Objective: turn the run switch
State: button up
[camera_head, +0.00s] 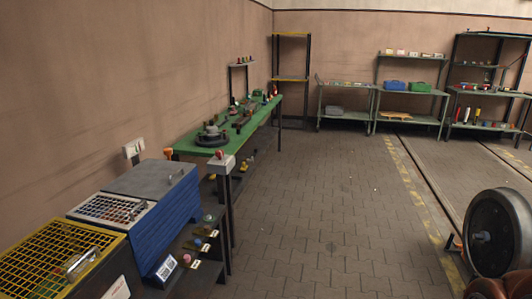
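No switch is clearly marked as the run switch at this size. A small grey box (222,165) with a red knob (220,154) sits on a dark post at the near end of the green workbench (190,143). A dark stand (190,275) below it carries several small coloured knobs with labels, beside the blue machine (165,215). My gripper is not in view.
The paved floor (330,200) in the middle is clear. A large wheel (497,232) stands at the right, beside floor rails. Shelves and carts (410,93) line the back wall.

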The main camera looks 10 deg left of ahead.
aim_at(219, 154)
jog(key=z, duration=0.15)
jog(key=i, duration=0.95)
jog(key=u, duration=0.35)
jog(key=i, duration=1.6)
jog(key=u, duration=1.55)
jog(key=i, duration=0.9)
jog(key=u, duration=0.8)
